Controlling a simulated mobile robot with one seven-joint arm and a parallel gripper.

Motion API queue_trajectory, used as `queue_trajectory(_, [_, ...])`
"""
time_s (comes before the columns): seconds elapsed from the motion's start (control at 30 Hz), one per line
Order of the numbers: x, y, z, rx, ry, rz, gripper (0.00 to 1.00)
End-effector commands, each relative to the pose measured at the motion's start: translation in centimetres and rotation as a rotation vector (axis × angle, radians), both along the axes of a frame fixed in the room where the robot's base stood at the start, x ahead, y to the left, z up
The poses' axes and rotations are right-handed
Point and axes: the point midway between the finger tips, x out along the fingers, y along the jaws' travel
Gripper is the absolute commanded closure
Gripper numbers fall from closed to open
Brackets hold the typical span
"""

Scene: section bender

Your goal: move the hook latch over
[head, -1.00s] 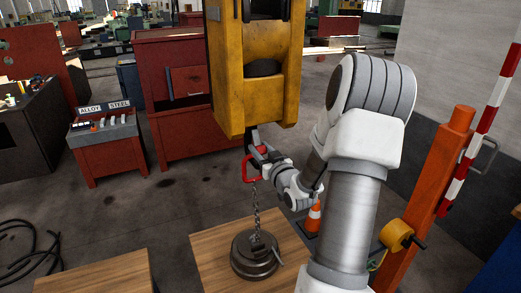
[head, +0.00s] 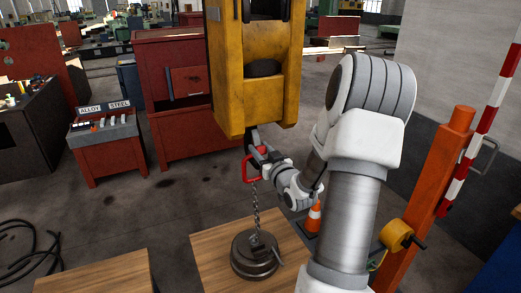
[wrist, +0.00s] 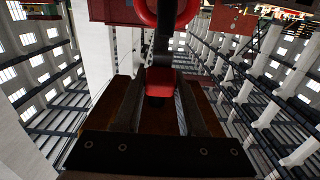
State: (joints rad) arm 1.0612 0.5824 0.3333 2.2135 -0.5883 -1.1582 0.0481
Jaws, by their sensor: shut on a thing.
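A dark hook (head: 252,137) hangs under a yellow hoist block (head: 250,85). The hook latch is a small red piece on it (head: 263,150); in the wrist view the red latch (wrist: 160,78) sits between my fingertips. My gripper (head: 260,153) is at the hook from the right, shut on the latch; its two fingers also show in the wrist view (wrist: 160,95). A red ring (head: 247,169) hangs at the hook, with a chain (head: 256,205) running down to a round dark weight (head: 254,255). My gripper hides part of the hook.
The weight stands on a wooden top (head: 212,262). An orange post (head: 432,195) and a traffic cone (head: 313,217) stand to the right. Red cabinets (head: 178,85) are behind at left. The floor between is open.

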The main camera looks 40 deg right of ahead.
Motion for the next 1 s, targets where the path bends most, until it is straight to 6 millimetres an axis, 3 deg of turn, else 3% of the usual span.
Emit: queue_trajectory(1.0, [-1.4, 0.4, 3.0, 0.113, 0.47, 0.001, 1.0])
